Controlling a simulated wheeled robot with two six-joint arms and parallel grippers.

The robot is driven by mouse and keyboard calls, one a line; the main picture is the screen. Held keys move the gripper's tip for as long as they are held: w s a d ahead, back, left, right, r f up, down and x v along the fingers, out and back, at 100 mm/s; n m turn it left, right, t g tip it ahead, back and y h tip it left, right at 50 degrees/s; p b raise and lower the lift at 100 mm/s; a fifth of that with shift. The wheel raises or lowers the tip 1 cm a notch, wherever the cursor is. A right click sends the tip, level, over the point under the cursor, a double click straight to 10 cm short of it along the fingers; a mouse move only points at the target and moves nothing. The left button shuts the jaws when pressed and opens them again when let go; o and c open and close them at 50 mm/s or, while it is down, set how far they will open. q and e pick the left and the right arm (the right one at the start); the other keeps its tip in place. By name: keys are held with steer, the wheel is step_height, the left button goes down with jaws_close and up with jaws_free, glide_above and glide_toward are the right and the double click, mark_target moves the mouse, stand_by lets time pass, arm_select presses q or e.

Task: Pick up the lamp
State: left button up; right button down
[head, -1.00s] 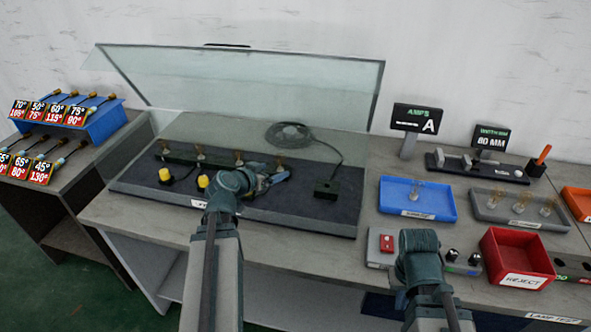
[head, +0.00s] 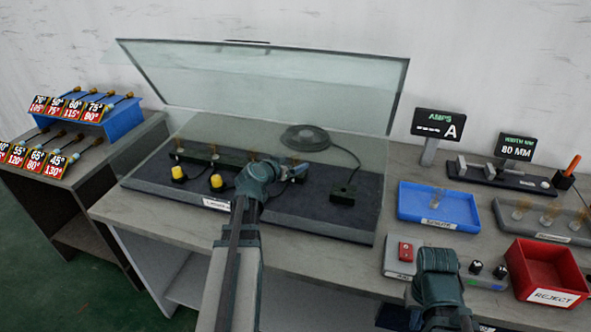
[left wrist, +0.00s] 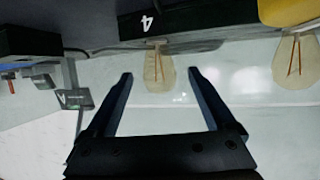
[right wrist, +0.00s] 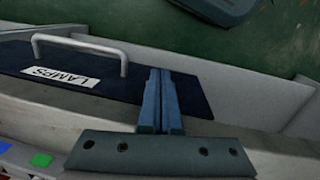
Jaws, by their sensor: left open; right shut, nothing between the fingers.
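In the left wrist view a clear pear-shaped lamp (left wrist: 158,70) with an orange filament sits at the black rail (left wrist: 200,22) by the number 4. My left gripper (left wrist: 160,76) is open, with its fingertips on either side of this lamp. A second lamp (left wrist: 296,60) is to the right, outside the fingers. In the head view my left gripper (head: 296,172) is at the right part of the rail, partly hiding the lamp there. My right gripper (right wrist: 162,75) is shut and empty, above the drawer labelled LAMPS (right wrist: 62,76).
A raised clear cover (head: 260,85) stands over the fixture. Yellow-topped buttons (head: 178,173) are on its dark mat. To the right are a blue tray (head: 408,212) with a lamp, a grey tray (head: 500,222) with several lamps and a red REJECT bin (head: 515,268).

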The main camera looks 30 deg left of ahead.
mark_target(300, 160)
arm_select(q)
steer(key=b+x, duration=0.2)
steer(key=x, duration=0.2)
steer(key=shift+w+f, duration=0.25)
steer(key=shift+w, duration=0.1)
steer(key=shift+w+f, duration=0.1)
steer(key=shift+w, duration=0.35)
steer(key=shift+s+d, duration=0.1)
jaws_close()
